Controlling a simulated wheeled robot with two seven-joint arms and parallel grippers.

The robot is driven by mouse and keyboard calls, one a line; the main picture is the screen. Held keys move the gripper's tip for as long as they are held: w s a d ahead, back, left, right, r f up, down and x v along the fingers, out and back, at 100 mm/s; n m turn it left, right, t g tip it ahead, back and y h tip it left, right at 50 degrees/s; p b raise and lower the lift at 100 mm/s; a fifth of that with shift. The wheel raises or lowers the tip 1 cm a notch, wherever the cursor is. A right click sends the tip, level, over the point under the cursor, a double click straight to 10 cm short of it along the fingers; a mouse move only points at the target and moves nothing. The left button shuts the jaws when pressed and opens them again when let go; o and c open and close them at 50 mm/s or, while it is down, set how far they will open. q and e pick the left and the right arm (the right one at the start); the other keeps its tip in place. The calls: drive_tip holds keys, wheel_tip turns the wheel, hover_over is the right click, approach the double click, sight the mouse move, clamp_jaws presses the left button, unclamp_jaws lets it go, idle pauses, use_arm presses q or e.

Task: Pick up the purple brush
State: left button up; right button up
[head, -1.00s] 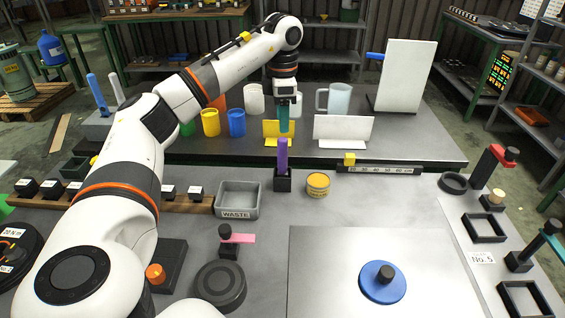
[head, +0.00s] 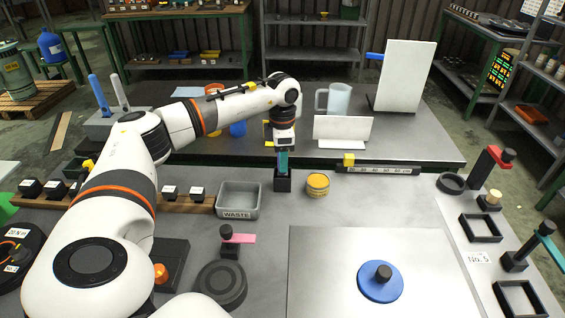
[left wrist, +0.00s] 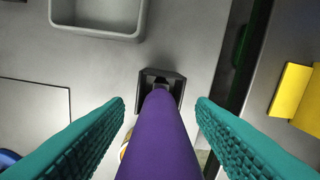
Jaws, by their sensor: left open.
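The purple brush (left wrist: 158,140) stands upright in a small black holder (head: 283,184), and in the left wrist view its handle rises toward the camera. My left gripper (head: 283,165) has come down over the brush from above. Its two teal fingers (left wrist: 160,105) are open, one on each side of the purple handle, with a gap visible on both sides. In the head view the fingers and wrist hide most of the brush. The black holder also shows in the left wrist view (left wrist: 146,82). My right gripper is not in view.
The grey waste bin (head: 238,201) stands just left of the holder, and a yellow-topped tin (head: 318,184) just right of it. A white panel (head: 342,128) and a ruler strip (head: 378,169) are behind to the right. A blue disc (head: 380,283) lies on the front plate.

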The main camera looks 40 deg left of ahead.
use_arm(q)
drive_tip(key=shift+c, duration=0.2)
drive_tip(key=c, duration=1)
wheel_tip(320, 180, up, 10)
drive_tip(key=shift+r+b, duration=0.1)
drive_tip(key=shift+b, duration=0.45)
drive_tip(key=shift+c, duration=0.2)
